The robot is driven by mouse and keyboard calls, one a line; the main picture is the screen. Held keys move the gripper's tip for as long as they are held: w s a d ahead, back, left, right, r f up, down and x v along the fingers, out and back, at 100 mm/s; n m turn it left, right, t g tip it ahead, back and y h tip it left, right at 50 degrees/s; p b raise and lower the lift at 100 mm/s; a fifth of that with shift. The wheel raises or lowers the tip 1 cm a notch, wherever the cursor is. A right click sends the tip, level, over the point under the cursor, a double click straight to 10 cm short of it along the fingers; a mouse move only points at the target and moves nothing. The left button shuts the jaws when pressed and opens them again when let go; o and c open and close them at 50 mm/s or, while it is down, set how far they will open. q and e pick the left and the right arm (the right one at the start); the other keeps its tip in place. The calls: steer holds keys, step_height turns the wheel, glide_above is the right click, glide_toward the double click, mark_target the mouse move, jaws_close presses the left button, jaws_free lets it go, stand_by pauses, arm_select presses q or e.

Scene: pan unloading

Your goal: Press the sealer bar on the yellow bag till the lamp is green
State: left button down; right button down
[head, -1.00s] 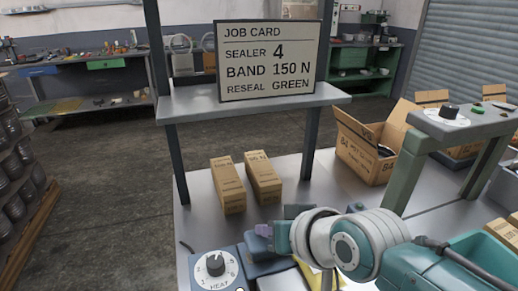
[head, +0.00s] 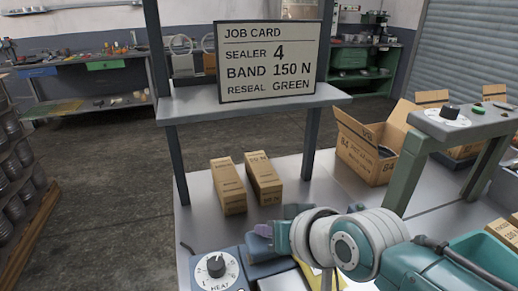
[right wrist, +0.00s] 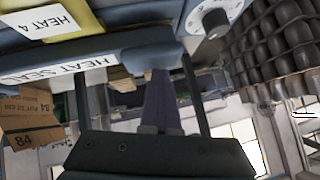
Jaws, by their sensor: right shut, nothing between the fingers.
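The blue heat sealer (head: 235,270) stands at the bottom of the head view, with its black heat dial (head: 216,266). In the right wrist view its blue bar (right wrist: 150,55) carries a HEAT SEAL label. A piece of the yellow bag (head: 318,277) shows below my right wrist, and yellow also shows beside the HEAT 4 label in the wrist view (right wrist: 88,18). My right gripper (head: 262,230) is shut and empty, its purple fingers close to the sealer bar; I cannot tell whether they touch it. My arm hides much of the sealer. I cannot make out the lamp's colour.
A job card (head: 268,62) on the shelf (head: 180,105) reads SEALER 4, BAND 150 N, RESEAL GREEN. Two small cartons (head: 228,186) stand behind the sealer. An open box (head: 365,155) and a green stand (head: 408,175) are at the right. Bare table lies between cartons and box.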

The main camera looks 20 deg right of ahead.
steer(key=shift+s+f+g, duration=0.3)
steer(key=shift+s+f, duration=0.3)
steer(key=shift+f, duration=0.35)
steer(key=r+p, duration=0.1)
steer(key=r, duration=0.1)
steer(key=r+p, duration=0.2)
steer(key=w+r+p, duration=0.1)
steer(key=r+p, duration=0.1)
steer(key=r, duration=0.1)
steer(key=a+p+v, duration=0.2)
steer(key=v, duration=0.6)
steer(key=shift+s+d+r, duration=0.2)
steer(key=shift+s+d, duration=0.15)
steer(key=shift+s, duration=0.35)
steer(key=s+d+r+n+g+h+p, duration=0.1)
steer(key=s+d+r+n+g, duration=0.15)
steer(key=s, duration=0.75)
steer(key=s+d+r+n+g+h+p, duration=0.1)
steer(key=s+d+r+g+h, duration=0.2)
steer(key=s, duration=0.7)
step_height(320, 180, up, 22)
steer(key=y+p, duration=0.1)
steer(key=p, duration=2.1)
steer(key=shift+w+d+p, duration=0.35)
steer(key=shift+d+p, duration=0.05)
steer(key=shift+d, duration=0.1)
